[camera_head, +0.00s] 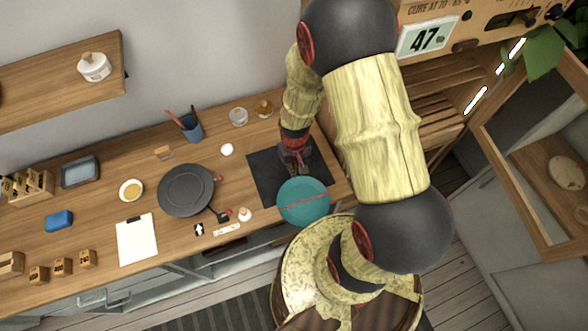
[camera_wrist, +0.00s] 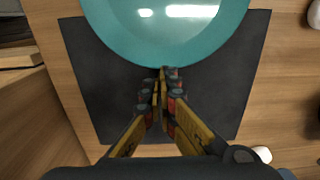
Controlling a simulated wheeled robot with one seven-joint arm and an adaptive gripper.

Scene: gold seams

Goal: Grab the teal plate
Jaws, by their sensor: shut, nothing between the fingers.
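The teal plate (camera_head: 303,201) lies on a dark mat (camera_head: 262,180) near the right front end of the wooden counter, with a thin red line across it. In the wrist view the plate (camera_wrist: 165,45) fills the top middle, partly cut off by the frame edge. My gripper (camera_head: 292,168) is just behind the plate in the head view. In the wrist view my gripper (camera_wrist: 162,72) is shut and empty, its fingertips at the plate's rim over the dark mat (camera_wrist: 95,90). I cannot tell whether the tips touch the rim.
A dark round pan-like disc (camera_head: 187,190) lies left of the mat. A small white jar (camera_head: 245,214), a glass jar (camera_head: 238,116) and a blue cup with tools (camera_head: 190,127) stand nearby. A clipboard (camera_head: 137,240) lies further left. A wooden shelf unit (camera_head: 440,105) rises at the right.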

